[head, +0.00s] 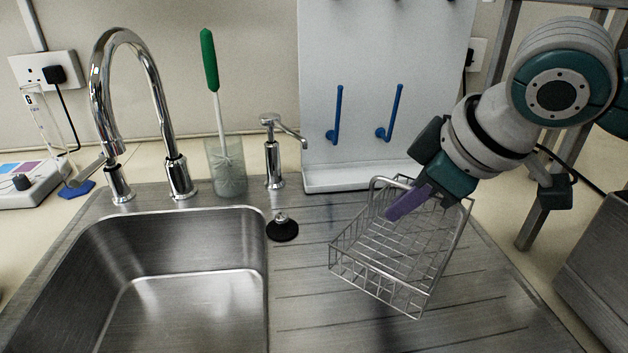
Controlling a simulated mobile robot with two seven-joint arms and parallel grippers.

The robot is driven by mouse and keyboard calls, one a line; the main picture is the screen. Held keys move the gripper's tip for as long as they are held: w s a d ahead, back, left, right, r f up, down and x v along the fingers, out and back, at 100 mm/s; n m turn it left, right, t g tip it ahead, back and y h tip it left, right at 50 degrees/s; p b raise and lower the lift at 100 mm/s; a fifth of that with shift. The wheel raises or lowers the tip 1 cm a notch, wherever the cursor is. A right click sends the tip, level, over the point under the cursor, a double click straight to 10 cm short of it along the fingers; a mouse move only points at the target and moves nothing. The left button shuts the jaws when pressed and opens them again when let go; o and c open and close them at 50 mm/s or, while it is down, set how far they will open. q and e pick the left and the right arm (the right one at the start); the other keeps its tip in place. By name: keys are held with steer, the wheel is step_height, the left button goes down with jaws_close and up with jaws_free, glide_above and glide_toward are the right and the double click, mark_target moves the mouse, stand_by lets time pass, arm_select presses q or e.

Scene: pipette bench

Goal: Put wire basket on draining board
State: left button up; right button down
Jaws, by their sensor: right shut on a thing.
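The wire basket (385,262) is a silver open-topped wire frame with a raised handle. It is at the right of centre in the head view, over the ribbed steel draining board (310,318). It looks tilted, and I cannot tell whether its lower corner touches the board. My right gripper (405,204), with purple fingers, comes in from the upper right and is shut on the basket near its handle. The fingers hide part of the handle and rim. My left gripper is not in view.
The steel sink (180,300) lies left of the board. A black plug (282,229), a soap dispenser (272,155) and a glass with a green-handled brush (227,168) stand behind. A white panel with blue pegs (337,115) backs the board. The board's front is clear.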

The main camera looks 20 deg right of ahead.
mark_target(392, 234)
steer(key=shift+f+b, duration=0.4)
steer(key=shift+f, duration=1.8)
steer(key=shift+f, duration=0.1)
steer(key=c, duration=1)
jaws_free()
